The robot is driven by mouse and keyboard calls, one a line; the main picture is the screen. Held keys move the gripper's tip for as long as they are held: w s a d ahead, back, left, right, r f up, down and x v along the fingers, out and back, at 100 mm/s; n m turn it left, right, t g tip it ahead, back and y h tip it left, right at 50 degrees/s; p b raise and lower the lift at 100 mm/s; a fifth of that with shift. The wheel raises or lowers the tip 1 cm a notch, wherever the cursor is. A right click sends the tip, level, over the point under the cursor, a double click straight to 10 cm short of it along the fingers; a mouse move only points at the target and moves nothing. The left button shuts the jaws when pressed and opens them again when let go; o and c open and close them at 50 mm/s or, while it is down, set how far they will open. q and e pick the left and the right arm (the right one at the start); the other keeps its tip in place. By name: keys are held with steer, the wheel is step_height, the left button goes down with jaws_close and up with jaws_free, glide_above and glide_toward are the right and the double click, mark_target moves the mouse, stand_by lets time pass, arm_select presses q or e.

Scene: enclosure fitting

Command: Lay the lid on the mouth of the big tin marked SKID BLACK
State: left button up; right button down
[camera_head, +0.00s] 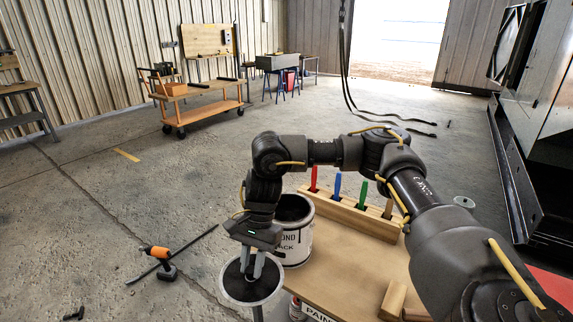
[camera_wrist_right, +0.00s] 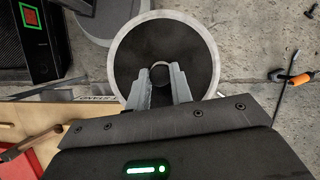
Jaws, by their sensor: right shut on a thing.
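The big tin (camera_head: 298,237) stands open on the wooden bench top, its dark mouth facing up. The lid (camera_head: 238,289) is a round dark disc with a pale rim. My right gripper (camera_head: 252,268) is shut on the knob at the lid's middle and holds it left of and nearer than the tin, apart from its mouth. In the right wrist view the lid (camera_wrist_right: 190,48) lies beyond the fingertips (camera_wrist_right: 161,78). My left gripper is not in view.
A wooden rack (camera_head: 350,216) with red, blue and green handles stands behind and right of the tin. A wooden block (camera_head: 392,299) lies on the bench top (camera_head: 350,275) at right.

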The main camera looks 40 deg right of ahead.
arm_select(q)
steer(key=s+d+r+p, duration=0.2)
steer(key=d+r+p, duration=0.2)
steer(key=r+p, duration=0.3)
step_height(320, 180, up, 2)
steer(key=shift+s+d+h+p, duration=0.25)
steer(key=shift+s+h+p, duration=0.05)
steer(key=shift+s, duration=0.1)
arm_select(e)
steer(key=w+d+r+m+t, duration=0.1)
steer(key=w+d+r+m, duration=0.2)
steer(key=d, duration=0.4)
steer(key=w+d+r+m+t, duration=0.2)
steer(key=w+d+r+m, duration=0.1)
steer(key=w+d+m, duration=0.2)
steer(key=w+d+r+m+t, duration=0.2)
steer(key=d+m, duration=0.4)
steer(key=d, duration=0.3)
step_height(320, 180, up, 2)
steer(key=shift+w+d+h, duration=0.25)
steer(key=shift+w+h, duration=0.15)
steer(key=shift+w, duration=0.5)
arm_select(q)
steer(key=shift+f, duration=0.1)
arm_select(e)
steer(key=shift+f, duration=0.1)
